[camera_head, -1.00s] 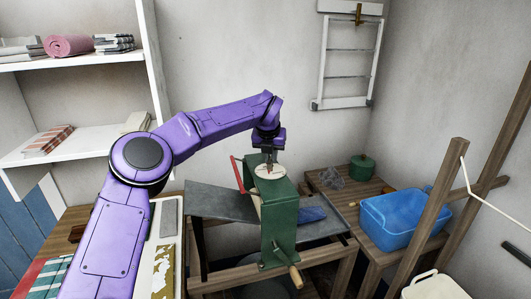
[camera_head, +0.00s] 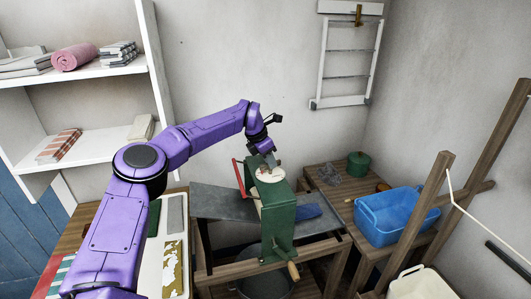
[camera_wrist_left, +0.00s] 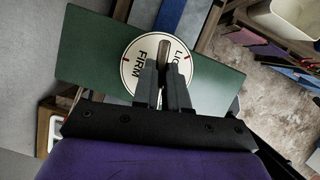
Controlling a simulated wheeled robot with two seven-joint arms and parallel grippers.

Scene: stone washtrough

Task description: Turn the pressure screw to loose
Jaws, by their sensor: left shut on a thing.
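The pressure screw has a round white dial (camera_head: 272,176) on top of the green wringer (camera_head: 281,225). In the left wrist view the dial (camera_wrist_left: 134,72) carries the word FIRM, letters starting LIG partly covered by a finger, and red marks. My left gripper (camera_head: 267,164) comes down onto the dial from above, leaning. In the left wrist view its fingers (camera_wrist_left: 163,67) are shut on the screw's brownish handle (camera_wrist_left: 163,42), which sticks out beyond the fingertips. The rest of the handle is hidden between the fingers. My right gripper is not in view.
A red lever (camera_head: 238,175) rises left of the wringer, and a wooden crank grip (camera_head: 293,270) sticks out at its front. A blue tub (camera_head: 397,213) and a green pot (camera_head: 359,164) stand to the right. Wooden posts (camera_head: 432,195) stand at the right.

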